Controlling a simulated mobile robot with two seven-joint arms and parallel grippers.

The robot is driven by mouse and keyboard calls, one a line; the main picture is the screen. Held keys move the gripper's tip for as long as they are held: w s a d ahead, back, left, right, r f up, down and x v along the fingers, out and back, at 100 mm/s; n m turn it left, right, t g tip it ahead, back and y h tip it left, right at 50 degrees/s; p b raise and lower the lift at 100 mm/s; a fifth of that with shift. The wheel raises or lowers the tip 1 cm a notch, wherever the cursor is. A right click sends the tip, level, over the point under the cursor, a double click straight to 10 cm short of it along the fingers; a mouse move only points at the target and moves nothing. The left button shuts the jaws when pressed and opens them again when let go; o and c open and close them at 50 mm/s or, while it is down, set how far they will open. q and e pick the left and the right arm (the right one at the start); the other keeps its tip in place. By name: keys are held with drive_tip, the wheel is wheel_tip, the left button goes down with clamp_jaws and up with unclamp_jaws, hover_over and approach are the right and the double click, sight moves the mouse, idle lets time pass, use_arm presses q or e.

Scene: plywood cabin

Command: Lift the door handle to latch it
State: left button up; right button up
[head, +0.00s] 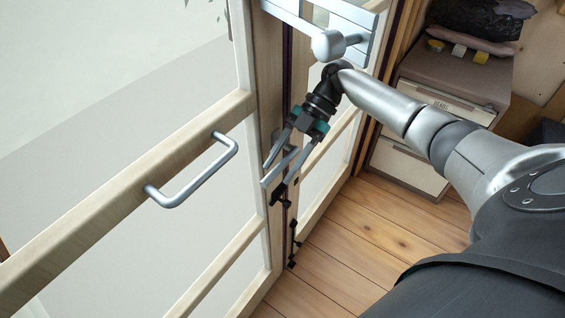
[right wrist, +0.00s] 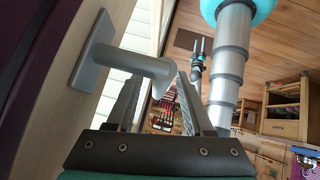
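The door handle (head: 270,181) is a silver lever on the narrow edge stile of the pale wooden glazed door (head: 190,130). In the right wrist view the lever (right wrist: 130,62) stands out from a square grey plate (right wrist: 92,55) and turns toward my fingers. My right gripper (head: 277,176) is open at the lever, with one finger on each side of its end. In the right wrist view my right gripper (right wrist: 157,85) shows a gap around the lever; I cannot tell if either finger touches it. My left gripper (right wrist: 201,48) shows small in the right wrist view, its two fingers apart.
A silver pull bar (head: 205,180) is fixed on the door's near rail. A silver knob-ended fitting (head: 328,44) stands above my right gripper. A drawer cabinet (head: 440,85) is behind my right arm. The plank floor (head: 345,250) is clear.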

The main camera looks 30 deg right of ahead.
drive_tip(key=v, duration=1.5)
drive_tip(key=shift+r, duration=0.2)
wheel_tip(320, 180, down, 20)
drive_tip(key=a+m+t+h, duration=0.1)
drive_tip(key=a+m+h, duration=0.15)
drive_tip(key=m, duration=0.55)
drive_tip(key=s+f+m+h, duration=0.2)
drive_tip(key=s+f+m, duration=0.15)
drive_tip(key=f, duration=0.55)
drive_tip(key=s+f+m+h, duration=0.2)
drive_tip(key=s+f, duration=0.2)
drive_tip(key=f, duration=0.5)
drive_tip(key=s+a+f+m+h, duration=0.2)
drive_tip(key=s+f+m, duration=0.1)
drive_tip(key=s+f, duration=0.5)
drive_tip(key=s+a+f+m+t, duration=0.1)
drive_tip(key=s+a+f, duration=0.3)
drive_tip(key=s, duration=0.7)
drive_tip(key=s+a+f+m+t, duration=0.1)
drive_tip(key=s+a+f+m, duration=0.2)
drive_tip(key=s+a, duration=0.4)
drive_tip(key=s+f+h, duration=0.1)
drive_tip(key=s, duration=0.3)
drive_tip(key=shift+a+f, duration=0.15)
drive_tip(key=shift+f, duration=0.1)
